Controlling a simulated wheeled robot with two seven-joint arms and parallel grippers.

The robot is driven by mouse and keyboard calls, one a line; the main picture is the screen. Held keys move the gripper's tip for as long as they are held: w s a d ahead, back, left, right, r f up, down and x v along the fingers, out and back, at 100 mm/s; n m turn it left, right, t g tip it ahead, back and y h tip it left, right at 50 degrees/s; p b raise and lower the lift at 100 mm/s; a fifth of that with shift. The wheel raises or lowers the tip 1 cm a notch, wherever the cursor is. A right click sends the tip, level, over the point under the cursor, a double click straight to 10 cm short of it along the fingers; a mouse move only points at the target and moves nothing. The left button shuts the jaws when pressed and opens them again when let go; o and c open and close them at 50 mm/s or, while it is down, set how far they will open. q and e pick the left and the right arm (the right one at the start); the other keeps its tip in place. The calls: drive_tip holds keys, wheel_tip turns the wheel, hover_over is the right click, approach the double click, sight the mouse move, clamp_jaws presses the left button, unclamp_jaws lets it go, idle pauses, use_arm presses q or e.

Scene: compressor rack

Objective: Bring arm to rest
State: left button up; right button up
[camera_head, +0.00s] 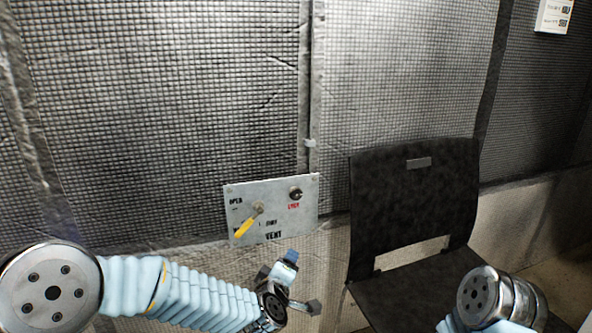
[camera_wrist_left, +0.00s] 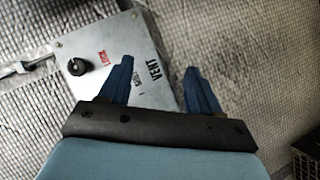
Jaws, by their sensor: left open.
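The left arm comes in from the lower left in the head view. My left gripper (camera_head: 303,281) is open and empty, below and a little right of a grey metal panel (camera_head: 276,225) on the mesh-covered wall. The panel carries a yellow-handled lever (camera_head: 246,221), tilted down to the left, and a black knob (camera_head: 295,193) above red lettering. "OPEN" and "VENT" can be read. In the left wrist view the two blue fingers of the gripper (camera_wrist_left: 158,63) are spread, with the panel (camera_wrist_left: 120,40) and knob (camera_wrist_left: 77,66) behind them. My right gripper is out of frame.
A black chair (camera_head: 414,190) stands right of the panel, close to the left gripper. Part of my right arm shows at the lower right, in front of the chair seat. A white sign (camera_head: 554,15) hangs at the upper right. The quilted wall (camera_head: 160,100) fills the background.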

use_arm(q)
drive_tip(key=s+a+f+m+g, duration=0.2)
drive_tip(key=f, duration=0.6)
drive_tip(key=s+a+f+m+g, duration=0.1)
drive_tip(key=s+f+m+g, duration=0.15)
drive_tip(key=f, duration=0.45)
drive_tip(key=s+a+f+m+g, duration=0.2)
drive_tip(key=s+f+g, duration=0.2)
drive_tip(key=s+f, duration=0.5)
drive_tip(key=s+a+f+m+g+h, duration=0.1)
drive_tip(key=s+f+g, duration=0.4)
drive_tip(key=s+f, duration=0.5)
drive_tip(key=s+a+m, duration=0.1)
drive_tip(key=s+a, duration=0.1)
drive_tip(key=s, duration=0.2)
drive_tip(key=shift+a+m+h+p, duration=0.3)
drive_tip(key=shift+a+m, duration=0.05)
drive_tip(key=shift+s, duration=0.1)
